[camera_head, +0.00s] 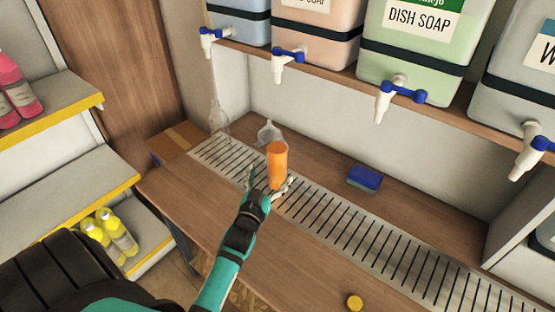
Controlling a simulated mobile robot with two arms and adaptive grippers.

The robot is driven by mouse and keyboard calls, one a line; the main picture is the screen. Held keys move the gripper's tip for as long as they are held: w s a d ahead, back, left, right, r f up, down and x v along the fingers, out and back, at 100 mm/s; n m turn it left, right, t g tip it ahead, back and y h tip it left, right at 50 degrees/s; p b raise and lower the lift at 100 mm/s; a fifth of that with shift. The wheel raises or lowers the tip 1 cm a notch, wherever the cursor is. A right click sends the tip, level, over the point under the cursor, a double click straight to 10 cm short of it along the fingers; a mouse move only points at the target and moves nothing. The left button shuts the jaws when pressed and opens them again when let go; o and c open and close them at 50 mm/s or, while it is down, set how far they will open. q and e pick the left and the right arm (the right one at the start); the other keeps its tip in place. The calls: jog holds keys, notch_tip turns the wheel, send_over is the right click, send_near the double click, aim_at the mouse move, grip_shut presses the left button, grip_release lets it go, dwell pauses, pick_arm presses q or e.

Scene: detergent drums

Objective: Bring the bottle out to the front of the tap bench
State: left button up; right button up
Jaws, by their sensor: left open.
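An orange cylindrical bottle (277,160) stands upright on the slotted metal drip grate (340,222) of the wooden tap bench. My left gripper (269,184) is open, with its fingers spread at the near side of the bottle's lower part. The fingers hide the bottle's base, and I cannot tell whether they touch it. My right gripper is not in view.
A clear bottle (218,118) and a clear funnel (269,132) stand behind to the left. A blue sponge (365,178) lies at the back and a yellow-orange cap (354,302) at the front. Drums with taps (400,91) overhang the bench. The bench front (270,262) has free room.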

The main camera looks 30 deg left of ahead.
aim_at(274, 168)
pick_arm(q)
jog(key=x, duration=0.3)
jog(key=shift+w+a, duration=0.1)
jog(key=shift+w, duration=0.15)
jog(key=x, duration=0.2)
jog(key=shift+w, duration=0.3)
jog(key=shift+w+a, duration=0.15)
jog(key=shift+w, duration=0.2)
jog(key=shift+w+a, duration=0.1)
jog(key=shift+w, duration=0.25)
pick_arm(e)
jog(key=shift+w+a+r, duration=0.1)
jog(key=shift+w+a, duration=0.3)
